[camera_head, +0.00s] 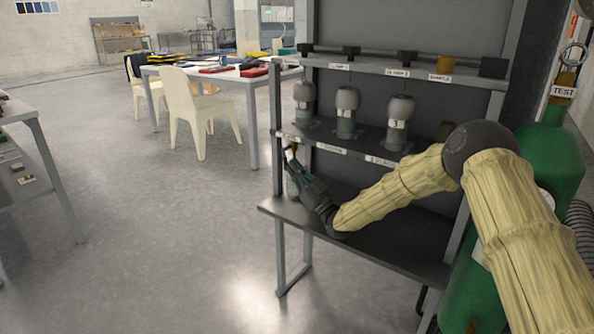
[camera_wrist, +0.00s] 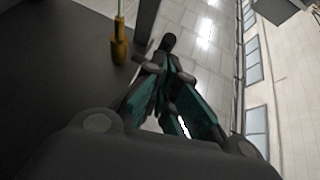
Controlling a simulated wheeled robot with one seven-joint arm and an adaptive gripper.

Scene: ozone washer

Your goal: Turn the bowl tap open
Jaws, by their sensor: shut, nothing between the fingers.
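My gripper (camera_head: 291,154) is shut and empty at the left front of the grey rack, just below the edge of its middle shelf. In the wrist view its closed fingers (camera_wrist: 168,44) point past a dark post. A small brass fitting with a thin stem (camera_wrist: 120,42) stands apart, to the left of the fingers. A small brownish piece (camera_head: 294,145) shows close by my fingertips in the head view. I cannot tell whether it is the bowl tap. A pale vessel (camera_head: 291,187) is partly hidden behind my gripper.
Several grey domed vessels (camera_head: 346,112) stand on the middle shelf. The rack's lower shelf (camera_head: 405,245) is mostly bare. A green cylinder (camera_head: 550,165) stands right of the rack. Open floor (camera_head: 170,240) lies left.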

